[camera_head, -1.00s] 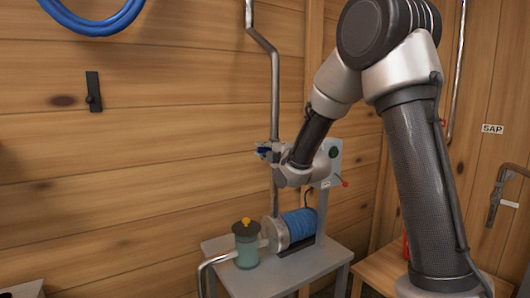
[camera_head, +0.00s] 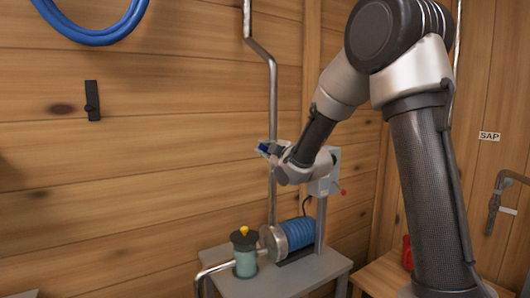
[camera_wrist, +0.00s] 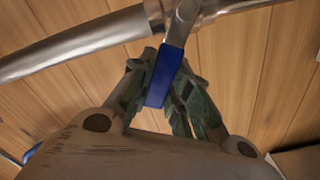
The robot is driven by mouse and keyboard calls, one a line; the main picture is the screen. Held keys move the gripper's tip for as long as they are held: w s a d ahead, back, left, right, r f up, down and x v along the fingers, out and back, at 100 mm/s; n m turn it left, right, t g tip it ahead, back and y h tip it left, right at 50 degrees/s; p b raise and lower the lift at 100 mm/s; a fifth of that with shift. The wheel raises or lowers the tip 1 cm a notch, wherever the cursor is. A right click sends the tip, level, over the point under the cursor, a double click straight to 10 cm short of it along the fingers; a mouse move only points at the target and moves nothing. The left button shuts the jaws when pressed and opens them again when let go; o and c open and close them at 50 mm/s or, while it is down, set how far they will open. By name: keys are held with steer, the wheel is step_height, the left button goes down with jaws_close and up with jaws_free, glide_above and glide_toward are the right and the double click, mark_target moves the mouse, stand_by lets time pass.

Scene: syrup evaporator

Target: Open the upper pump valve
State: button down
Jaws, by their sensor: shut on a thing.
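The upper pump valve has a blue lever handle (camera_wrist: 164,77), seen close up in the wrist view. It sits on a steel pipe (camera_wrist: 75,42) that runs up the plank wall. My gripper (camera_wrist: 163,80) is shut on the blue handle, with a finger on each side of it. In the head view my gripper (camera_head: 274,151) is at the pipe (camera_head: 273,110), above the pump, and a bit of the blue handle (camera_head: 263,147) shows at its tip. The valve body is mostly hidden behind my gripper there.
The blue pump (camera_head: 298,233) and a jar-like filter with a yellow knob (camera_head: 244,258) stand on a grey table (camera_head: 305,275) below. A grey switch box with a red lever (camera_head: 326,180) stands close behind my wrist. A blue hose coil (camera_head: 95,35) hangs at upper left.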

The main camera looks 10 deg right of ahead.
steer(key=shift+f, duration=0.1)
steer(key=c, duration=1.3)
jaws_free()
steer(key=v, duration=1.2)
steer(key=shift+c, duration=0.3)
